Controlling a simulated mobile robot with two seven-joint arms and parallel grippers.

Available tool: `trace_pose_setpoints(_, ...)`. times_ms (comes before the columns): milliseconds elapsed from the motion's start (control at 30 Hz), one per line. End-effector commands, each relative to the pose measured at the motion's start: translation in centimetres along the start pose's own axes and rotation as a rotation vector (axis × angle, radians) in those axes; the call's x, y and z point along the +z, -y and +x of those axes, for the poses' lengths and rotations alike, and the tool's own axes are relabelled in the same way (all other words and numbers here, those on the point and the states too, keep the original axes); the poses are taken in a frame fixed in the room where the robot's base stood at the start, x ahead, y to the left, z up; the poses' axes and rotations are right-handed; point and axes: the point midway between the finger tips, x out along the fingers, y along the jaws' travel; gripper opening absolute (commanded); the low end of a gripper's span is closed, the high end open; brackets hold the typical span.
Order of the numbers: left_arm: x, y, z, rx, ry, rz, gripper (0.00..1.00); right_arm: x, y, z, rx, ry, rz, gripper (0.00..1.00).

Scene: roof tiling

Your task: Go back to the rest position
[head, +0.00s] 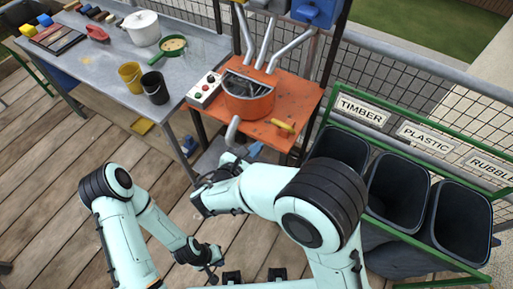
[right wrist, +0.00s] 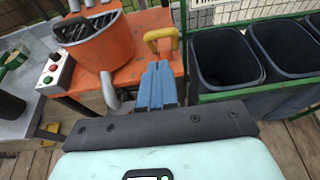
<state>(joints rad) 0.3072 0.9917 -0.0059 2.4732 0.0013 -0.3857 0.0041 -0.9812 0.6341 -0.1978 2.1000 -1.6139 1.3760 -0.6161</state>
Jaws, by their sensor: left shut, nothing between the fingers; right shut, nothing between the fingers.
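My left gripper (head: 213,274) is low in the middle of the head view, over the wooden deck, apart from the tables. It looks small and dark there, shut and empty. My right arm reaches across the middle of the head view, and its gripper is partly hidden behind the wrist. In the right wrist view the blue fingers of my right gripper (right wrist: 157,82) are together with nothing between them. They point toward the orange table (right wrist: 135,72), just in front of a yellow-handled tool (right wrist: 162,38).
An orange machine (head: 248,98) with a drum stands on the orange table. A grey table (head: 110,75) at the upper left holds a white pot (head: 142,28), a yellow cup (head: 131,77) and a black cup (head: 155,88). Dark bins (head: 398,195) stand in a green frame at right.

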Motion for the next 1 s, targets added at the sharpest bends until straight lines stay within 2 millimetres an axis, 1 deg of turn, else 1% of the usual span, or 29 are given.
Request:
trace_pose_setpoints(333,0.0,0.0,0.0,0.0,0.0,0.0,0.0,-0.1,0.1,0.1,-0.003,-0.005,0.0,0.0)
trace_pose_setpoints(400,0.0,0.0,0.0,0.0,0.0,0.0,0.0,-0.9,0.6,0.6,-0.02,-0.032,0.002,0.0)
trace_pose_setpoints(467,0.0,0.0,0.0,0.0,0.0,0.0,0.0,-2.5,1.5,1.4,-0.052,-0.086,0.008,0.0)
trace_pose_setpoints(567,0.0,0.0,0.0,0.0,0.0,0.0,0.0,-7.0,4.4,3.2,-0.152,-0.244,0.04,0.0)
trace_pose_setpoints(600,0.0,0.0,0.0,0.0,0.0,0.0,0.0,-9.4,5.9,3.8,-0.207,-0.328,0.067,0.0)
trace_pose_setpoints(633,0.0,0.0,0.0,0.0,0.0,0.0,0.0,-11.3,7.2,4.1,-0.256,-0.395,0.093,0.0)
trace_pose_setpoints(667,0.0,0.0,0.0,0.0,0.0,0.0,0.0,-13.3,8.5,4.2,-0.308,-0.465,0.124,0.0)
trace_pose_setpoints(700,0.0,0.0,0.0,0.0,0.0,0.0,0.0,-15.9,10.2,4.1,-0.384,-0.558,0.177,0.0)
trace_pose_setpoints(733,0.0,0.0,0.0,0.0,0.0,0.0,0.0,-17.8,11.6,3.9,-0.447,-0.627,0.221,0.0)
trace_pose_setpoints(767,0.0,0.0,0.0,0.0,0.0,0.0,0.0,-19.7,12.8,3.5,-0.513,-0.695,0.272,0.0)
trace_pose_setpoints(800,0.0,0.0,0.0,0.0,0.0,0.0,0.0,-22.3,14.4,2.7,-0.611,-0.787,0.355,0.0)
trace_pose_setpoints(833,0.0,0.0,0.0,0.0,0.0,0.0,0.0,-24.1,15.6,1.9,-0.692,-0.855,0.428,0.0)
trace_pose_setpoints(867,0.0,0.0,0.0,0.0,0.0,0.0,0.0,-26.0,16.6,0.9,-0.784,-0.921,0.515,0.0)
trace_pose_setpoints(900,0.0,0.0,0.0,0.0,0.0,0.0,0.0,-28.3,17.7,-0.5,-0.917,-1.0,0.649,0.0)
trace_pose_setpoints(967,0.0,0.0,0.0,0.0,0.0,0.0,0.0,-31.1,18.5,-2.3,-1.113,-1.083,0.869,0.0)
trace_pose_setpoints(1000,0.0,0.0,0.0,0.0,0.0,0.0,0.0,-32.5,18.7,-3.3,-1.245,-1.111,1.027,0.0)
